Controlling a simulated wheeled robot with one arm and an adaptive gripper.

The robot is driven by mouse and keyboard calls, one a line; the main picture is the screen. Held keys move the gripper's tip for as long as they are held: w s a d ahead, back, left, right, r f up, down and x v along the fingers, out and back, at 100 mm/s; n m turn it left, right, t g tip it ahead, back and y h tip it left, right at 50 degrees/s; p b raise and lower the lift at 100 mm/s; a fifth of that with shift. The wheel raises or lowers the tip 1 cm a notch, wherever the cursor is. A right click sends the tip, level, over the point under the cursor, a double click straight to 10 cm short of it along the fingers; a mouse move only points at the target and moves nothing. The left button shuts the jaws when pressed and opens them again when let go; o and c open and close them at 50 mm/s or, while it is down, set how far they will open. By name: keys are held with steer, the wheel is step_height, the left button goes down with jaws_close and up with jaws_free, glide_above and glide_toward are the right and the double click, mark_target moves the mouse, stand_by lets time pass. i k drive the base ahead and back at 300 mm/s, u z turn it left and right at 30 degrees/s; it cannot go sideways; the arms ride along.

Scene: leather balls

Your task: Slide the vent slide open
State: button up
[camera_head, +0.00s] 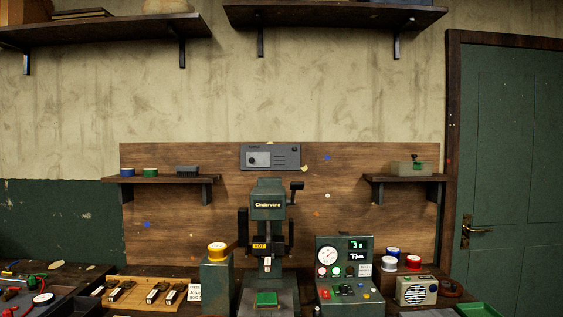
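A grey rectangular panel (288,157) is fixed high on the wooden backboard, above the press. It looks like the vent unit. A lighter plate with a small dark knob (258,159) sits at its left, and dark slot-like marks show on its right part. The knob looks like the slide's handle, but it is too small to be sure. I cannot tell how far the slide stands open. My gripper is not in view.
A green press (268,210) marked "Cindervane" and "HOT" stands below the panel, with a lever at its upper right. A control box (344,262) stands right of it. Small shelves (165,180) flank the panel, with bare backboard between.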

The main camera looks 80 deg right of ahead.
mark_target(253, 160)
steer(key=z, duration=2.9)
steer(key=k, duration=0.65)
steer(key=i, duration=1.25)
steer(key=u, duration=1.65)
steer(key=i, duration=0.85)
steer(key=u, duration=0.9)
